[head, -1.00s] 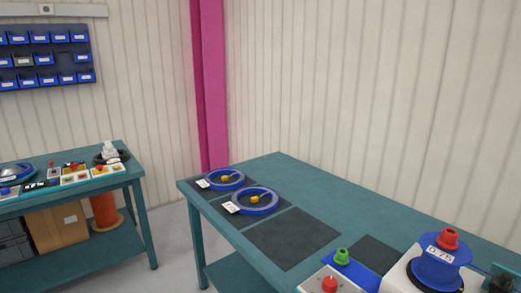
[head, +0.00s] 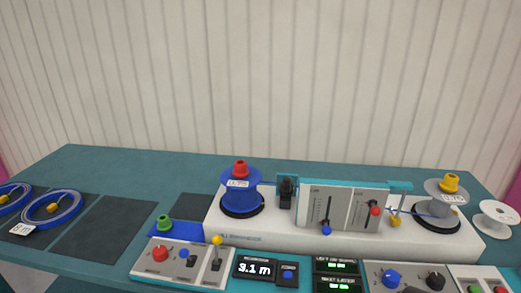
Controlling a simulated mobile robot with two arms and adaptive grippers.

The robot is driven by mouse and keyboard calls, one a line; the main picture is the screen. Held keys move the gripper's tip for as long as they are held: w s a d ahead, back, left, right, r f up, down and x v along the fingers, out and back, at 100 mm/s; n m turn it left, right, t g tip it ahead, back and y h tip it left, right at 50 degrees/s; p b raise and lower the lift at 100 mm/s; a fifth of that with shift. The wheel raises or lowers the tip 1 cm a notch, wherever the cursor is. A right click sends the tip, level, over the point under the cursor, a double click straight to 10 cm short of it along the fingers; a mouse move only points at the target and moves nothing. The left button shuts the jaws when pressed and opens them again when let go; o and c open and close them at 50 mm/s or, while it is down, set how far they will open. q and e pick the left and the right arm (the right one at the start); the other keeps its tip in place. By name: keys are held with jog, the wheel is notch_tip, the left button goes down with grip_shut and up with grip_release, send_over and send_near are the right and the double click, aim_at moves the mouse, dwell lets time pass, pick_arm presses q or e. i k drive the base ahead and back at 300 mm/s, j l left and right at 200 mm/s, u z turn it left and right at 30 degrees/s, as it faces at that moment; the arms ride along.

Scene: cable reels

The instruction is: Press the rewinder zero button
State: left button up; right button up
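The white rewinder (head: 330,235) stands on the teal table, with a blue reel (head: 241,192) under a red knob on its left and a grey reel (head: 440,207) under a yellow knob on its right. In front of it, a dark display (head: 255,269) reads 3.1 m. Right beside the display is a small dark box with a blue button (head: 288,274); its label is too small to read surely. Neither of my grippers is in view.
A control box with a red button (head: 160,253) and a yellow-knobbed lever (head: 217,240) stands left of the display. Green-lit displays (head: 337,265) and a knob panel (head: 410,277) are to the right. Coiled blue cables (head: 52,207) lie on dark mats at left. A white spool (head: 496,221) is at right.

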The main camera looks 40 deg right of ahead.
aim_at(288, 275)
jog(key=z, duration=1.6)
